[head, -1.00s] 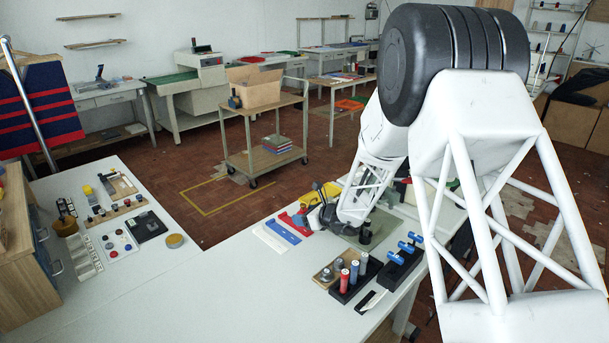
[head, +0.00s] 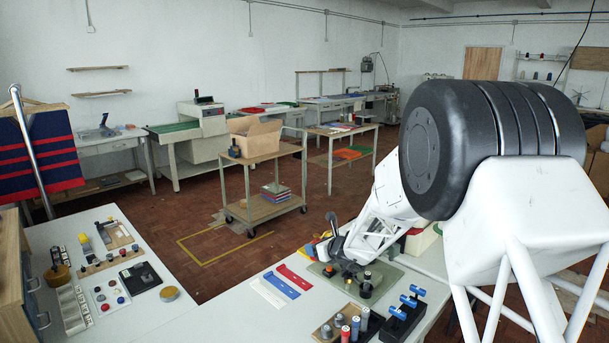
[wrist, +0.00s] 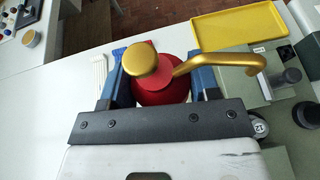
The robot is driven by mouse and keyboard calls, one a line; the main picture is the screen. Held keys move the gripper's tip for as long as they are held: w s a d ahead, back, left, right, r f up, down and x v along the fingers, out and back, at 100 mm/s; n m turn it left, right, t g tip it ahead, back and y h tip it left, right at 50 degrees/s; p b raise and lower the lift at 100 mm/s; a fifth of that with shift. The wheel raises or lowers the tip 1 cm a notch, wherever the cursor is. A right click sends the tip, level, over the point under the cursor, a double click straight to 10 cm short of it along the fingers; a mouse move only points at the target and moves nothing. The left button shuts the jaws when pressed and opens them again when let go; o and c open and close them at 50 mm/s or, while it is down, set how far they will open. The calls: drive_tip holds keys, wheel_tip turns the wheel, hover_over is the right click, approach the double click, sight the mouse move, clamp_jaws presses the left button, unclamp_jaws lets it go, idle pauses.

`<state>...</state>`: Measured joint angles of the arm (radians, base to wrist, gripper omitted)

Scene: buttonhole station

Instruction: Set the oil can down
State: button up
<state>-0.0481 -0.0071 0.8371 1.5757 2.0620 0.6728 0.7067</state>
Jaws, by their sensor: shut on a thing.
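In the wrist view the oil can (wrist: 158,92) has a red body, a gold round cap on top and a bent gold spout reaching right. My gripper (wrist: 163,82) is shut on its body, with one blue finger on each side. The can looks upright from above; its base is hidden, so I cannot tell whether it touches the table. In the head view my gripper (head: 345,248) is over the bench near the green mat (head: 385,277), and the can cannot be made out clearly there.
A yellow tray (wrist: 238,38) lies beyond the can to the right. Red (head: 294,277), blue (head: 282,285) and white (head: 268,292) strips lie left of the mat. The white bench (head: 215,318) is clear further left.

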drive_tip(key=d+r+m+t+h, duration=0.3)
drive_tip(key=d+r+m+h, duration=0.5)
drive_tip(key=d+r, duration=0.5)
drive_tip(key=shift+s+d, duration=0.4)
drive_tip(key=shift+d, duration=0.05)
idle(0.7)
idle(4.5)
